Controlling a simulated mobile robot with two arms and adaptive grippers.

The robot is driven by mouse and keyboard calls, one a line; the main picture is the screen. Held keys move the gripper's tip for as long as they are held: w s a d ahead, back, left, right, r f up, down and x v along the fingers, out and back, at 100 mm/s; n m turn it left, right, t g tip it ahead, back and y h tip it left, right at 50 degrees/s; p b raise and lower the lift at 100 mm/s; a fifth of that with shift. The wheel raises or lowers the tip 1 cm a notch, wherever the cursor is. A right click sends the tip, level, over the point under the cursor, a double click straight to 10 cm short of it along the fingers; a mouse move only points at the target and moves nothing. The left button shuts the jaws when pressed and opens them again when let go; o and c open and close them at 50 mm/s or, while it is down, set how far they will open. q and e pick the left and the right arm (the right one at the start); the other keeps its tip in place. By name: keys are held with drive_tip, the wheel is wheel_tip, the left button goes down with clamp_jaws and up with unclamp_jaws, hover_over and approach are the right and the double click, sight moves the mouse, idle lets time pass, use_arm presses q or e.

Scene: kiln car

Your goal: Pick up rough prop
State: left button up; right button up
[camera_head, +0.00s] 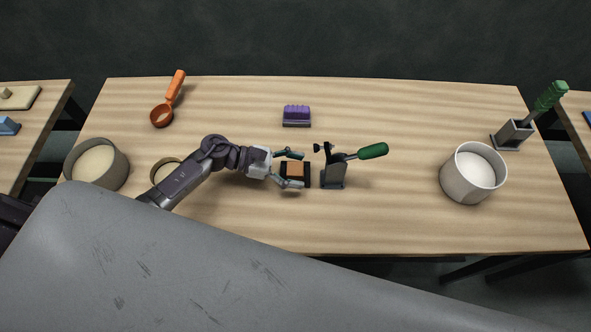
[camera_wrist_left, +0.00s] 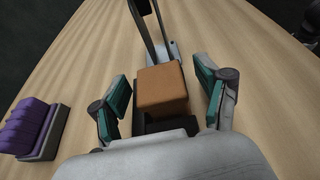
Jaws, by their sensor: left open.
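An orange-brown block, which I take to be the rough prop (camera_head: 293,168), sits in a small black holder (camera_head: 308,180) near the middle of the table. In the left wrist view the block (camera_wrist_left: 162,92) stands between my fingers. My left gripper (camera_head: 297,170) is open, with one teal-padded finger on each side of the block. In the left wrist view, gaps show between the block and both fingers of my left gripper (camera_wrist_left: 163,88). My right gripper is not in view.
A dark stand (camera_head: 334,174) with a green-handled tool (camera_head: 373,151) is close right of the block. A purple-topped brush (camera_head: 297,114) lies behind. An orange scoop (camera_head: 163,112), a pot (camera_head: 72,160) and a smaller bowl are left; a white-filled pot (camera_head: 459,184) and grey holder (camera_head: 512,135) are right.

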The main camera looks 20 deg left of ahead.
use_arm(q)
drive_tip(key=shift+a, duration=0.1)
drive_tip(key=c, duration=1.3)
drive_tip(key=shift+o, duration=0.2)
